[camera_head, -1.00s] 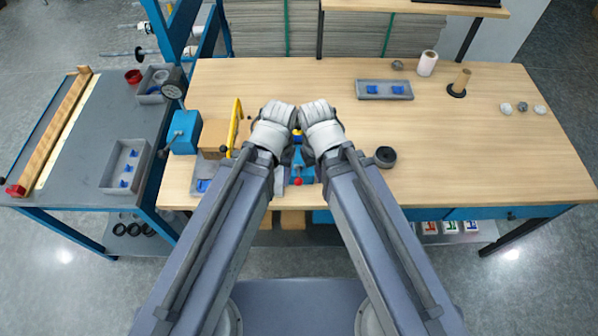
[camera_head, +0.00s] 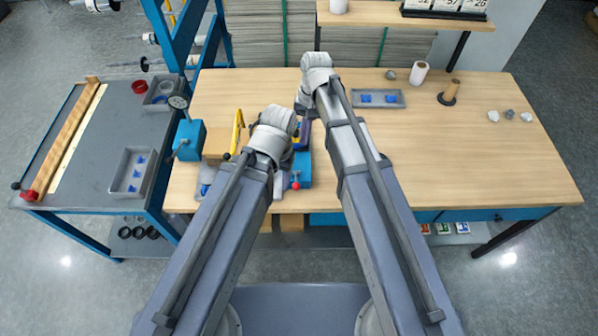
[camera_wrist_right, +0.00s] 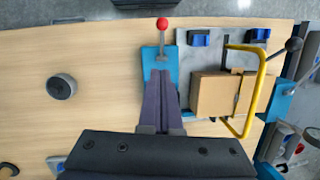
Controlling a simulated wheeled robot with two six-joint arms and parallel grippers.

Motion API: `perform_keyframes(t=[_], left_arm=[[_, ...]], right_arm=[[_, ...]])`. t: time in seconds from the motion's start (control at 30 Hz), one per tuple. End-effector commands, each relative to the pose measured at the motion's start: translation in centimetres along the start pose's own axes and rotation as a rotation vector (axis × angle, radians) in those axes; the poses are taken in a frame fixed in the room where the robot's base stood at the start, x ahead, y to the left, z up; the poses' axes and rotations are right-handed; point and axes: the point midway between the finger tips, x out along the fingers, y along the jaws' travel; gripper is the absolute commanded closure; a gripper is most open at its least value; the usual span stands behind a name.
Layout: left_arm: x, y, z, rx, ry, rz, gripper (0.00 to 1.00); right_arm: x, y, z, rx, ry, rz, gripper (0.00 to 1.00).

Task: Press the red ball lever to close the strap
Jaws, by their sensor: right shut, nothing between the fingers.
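The red ball (camera_head: 296,186) tops a short lever on a blue base plate (camera_head: 302,176) near the table's front edge. In the right wrist view the red ball (camera_wrist_right: 162,23) stands at the top, with the lever running down to the blue plate (camera_wrist_right: 150,60). My right gripper (camera_head: 301,143) is shut and empty. Its fingers (camera_wrist_right: 160,76) reach over the blue plate, short of the ball in the picture. My left wrist is just left of the plate; its fingers are hidden beneath it. I cannot make out the strap.
A cardboard box (camera_wrist_right: 208,96) and a yellow handle (camera_wrist_right: 266,85) stand beside the blue plate. A dark round roll (camera_wrist_right: 62,87) lies on the other side. A grey tray (camera_head: 391,98) lies at the back. The table's right part is mostly clear.

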Motion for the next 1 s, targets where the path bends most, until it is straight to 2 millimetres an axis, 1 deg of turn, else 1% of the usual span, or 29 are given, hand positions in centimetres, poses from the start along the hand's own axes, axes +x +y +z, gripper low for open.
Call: perform_keyframes(t=[0.37,0.57,0.77,1.0], left_arm=[[0.1,0.0,0.0,0.0,0.0,0.0,0.38],[1.1,0.1,-0.1,0.001,0.0,0.0,0.38],[3.2,0.3,-0.2,0.005,0.0,-0.001,0.38],[6.5,0.6,-0.4,0.003,0.0,-0.001,0.38]], right_arm=[[0.1,0.0,0.0,0.002,-0.001,-0.001,1.0],[1.1,0.0,0.0,0.001,-0.001,-0.001,1.0],[3.2,0.0,-0.1,0.0,0.0,-0.001,1.0],[6.7,0.0,-0.1,-0.001,0.0,-0.001,1.0]])
